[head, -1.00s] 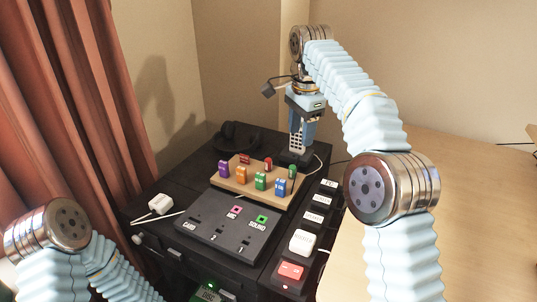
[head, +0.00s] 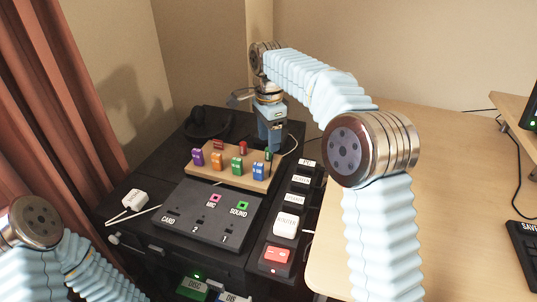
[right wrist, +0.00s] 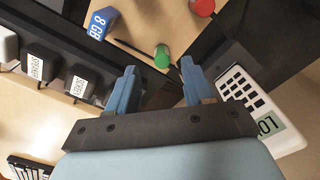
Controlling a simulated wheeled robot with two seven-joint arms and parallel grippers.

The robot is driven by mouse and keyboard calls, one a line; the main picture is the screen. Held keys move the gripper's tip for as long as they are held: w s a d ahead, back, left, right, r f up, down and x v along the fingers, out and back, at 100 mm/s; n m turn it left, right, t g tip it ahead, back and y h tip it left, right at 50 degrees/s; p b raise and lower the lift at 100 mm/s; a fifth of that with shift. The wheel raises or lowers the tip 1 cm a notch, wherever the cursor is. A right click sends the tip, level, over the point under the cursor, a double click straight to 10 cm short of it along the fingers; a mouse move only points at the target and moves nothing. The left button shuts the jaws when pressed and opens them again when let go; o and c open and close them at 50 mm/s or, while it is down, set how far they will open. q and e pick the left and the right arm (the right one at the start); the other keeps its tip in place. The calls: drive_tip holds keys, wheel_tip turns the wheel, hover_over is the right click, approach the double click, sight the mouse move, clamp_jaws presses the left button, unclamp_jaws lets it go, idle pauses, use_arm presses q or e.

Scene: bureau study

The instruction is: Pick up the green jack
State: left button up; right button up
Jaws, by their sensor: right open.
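The green jack (head: 268,154) stands at the right back corner of the wooden board (head: 230,178). In the right wrist view the green jack (right wrist: 162,56) shows as a short green cylinder with a thin dark rod running to its left. My right gripper (head: 273,146) points down just behind it. Its two blue fingers (right wrist: 160,72) are open, with the jack just ahead of the gap between them and nothing held. My left arm shows at the lower left, its gripper out of view.
A red jack (head: 243,148) and a blue block (head: 258,171) stand near the green jack, with other coloured blocks along the board. A black panel (head: 187,222) with MIC and SOUND sockets lies in front. A white keypad phone (right wrist: 262,115) lies beside the right finger.

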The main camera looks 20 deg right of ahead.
sight(269, 156)
wheel_tip(269, 156, down, 4)
drive_tip(key=shift+w+f, duration=0.15)
drive_tip(key=shift+f, duration=0.1)
clamp_jaws()
